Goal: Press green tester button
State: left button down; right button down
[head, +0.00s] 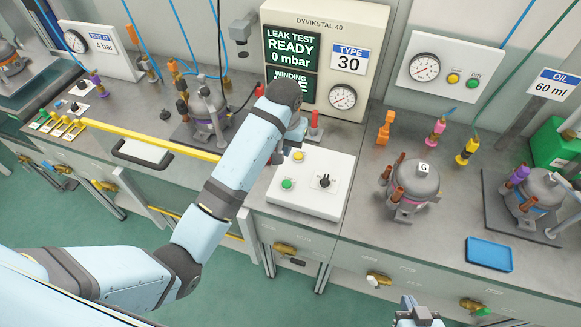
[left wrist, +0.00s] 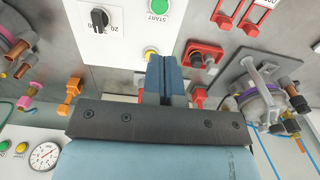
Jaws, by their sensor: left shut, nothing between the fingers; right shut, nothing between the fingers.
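The white tester box (head: 310,205) stands on the bench and carries a green button (head: 287,184), a yellow button (head: 298,155) and a black knob (head: 323,181). In the left wrist view the green button (left wrist: 159,6), marked START, lies at the top edge, with the yellow button (left wrist: 150,52) closer to my fingertips. My left gripper (head: 278,156) is shut and empty, over the back left of the box, beside the yellow button and apart from the green one. Its blue fingers (left wrist: 166,60) show closed in the left wrist view. My right gripper (head: 418,312) is shut and empty at the bottom edge.
Behind the box stands a panel (head: 345,60) reading LEAK TEST READY, 0 mbar, TYPE 30. A red clamp (head: 315,127) is close behind the box. Grey compressors stand left (head: 207,115) and right (head: 415,180). A blue tray (head: 489,254) lies at the right.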

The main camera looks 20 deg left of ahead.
aim_at(286, 183)
pick_arm(q)
jog(key=shift+r, duration=0.2)
pick_arm(e)
jog(key=shift+s+d+f, duration=0.1)
jog(key=shift+s+d, duration=0.05)
jog(key=shift+s, duration=0.1)
